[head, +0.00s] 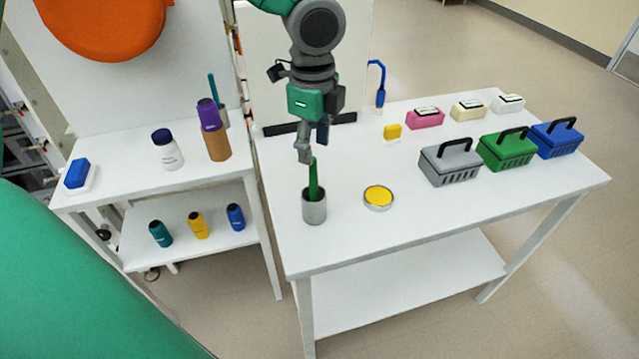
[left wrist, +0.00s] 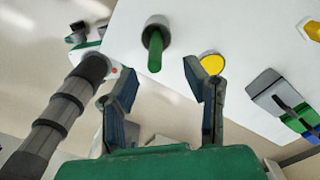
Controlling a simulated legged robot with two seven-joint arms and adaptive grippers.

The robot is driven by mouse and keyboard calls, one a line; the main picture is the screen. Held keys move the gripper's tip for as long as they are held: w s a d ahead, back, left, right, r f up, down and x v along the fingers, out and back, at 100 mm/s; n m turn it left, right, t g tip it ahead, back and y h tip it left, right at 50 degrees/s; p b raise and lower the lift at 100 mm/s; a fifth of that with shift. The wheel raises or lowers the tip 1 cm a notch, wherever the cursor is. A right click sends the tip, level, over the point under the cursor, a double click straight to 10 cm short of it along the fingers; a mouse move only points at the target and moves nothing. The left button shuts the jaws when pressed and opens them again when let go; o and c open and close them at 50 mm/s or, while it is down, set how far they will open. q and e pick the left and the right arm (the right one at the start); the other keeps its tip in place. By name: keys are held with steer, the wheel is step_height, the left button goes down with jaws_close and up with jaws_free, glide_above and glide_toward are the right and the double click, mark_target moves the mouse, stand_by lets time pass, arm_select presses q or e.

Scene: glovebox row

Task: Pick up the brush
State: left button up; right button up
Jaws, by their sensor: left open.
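A green brush (head: 314,181) stands handle up in a grey cup (head: 314,209) near the front left of the right-hand table; its lower end is hidden inside the cup. In the left wrist view the green handle (left wrist: 154,54) and the cup (left wrist: 156,24) lie ahead of the fingers, near the middle. My left gripper (head: 312,150) is just above and behind the handle's top in the head view. It is open and empty, with the handle roughly in line with the gap between its fingertips (left wrist: 158,74). I cannot tell whether it touches the brush. My right gripper is not in view.
A round yellow-topped dish (head: 378,197) is right of the cup. Grey (head: 450,165), green (head: 506,150) and blue (head: 556,139) handled baskets stand farther right. Small boxes and a blue upright item (head: 380,88) are behind. The left table (head: 120,187) holds bottles. The front table edge is clear.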

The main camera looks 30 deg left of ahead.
mark_target(312, 184)
arm_select(q)
steer(key=f, duration=0.8)
steer(key=shift+s+d+f+b, duration=0.1)
steer(key=shift+s+f+b, duration=0.2)
steer(key=shift+f, duration=0.1)
steer(key=shift+w+f, duration=0.1)
steer(key=shift+f, duration=0.3)
steer(key=shift+c, duration=0.4)
steer(key=shift+a, duration=0.2)
jaws_close()
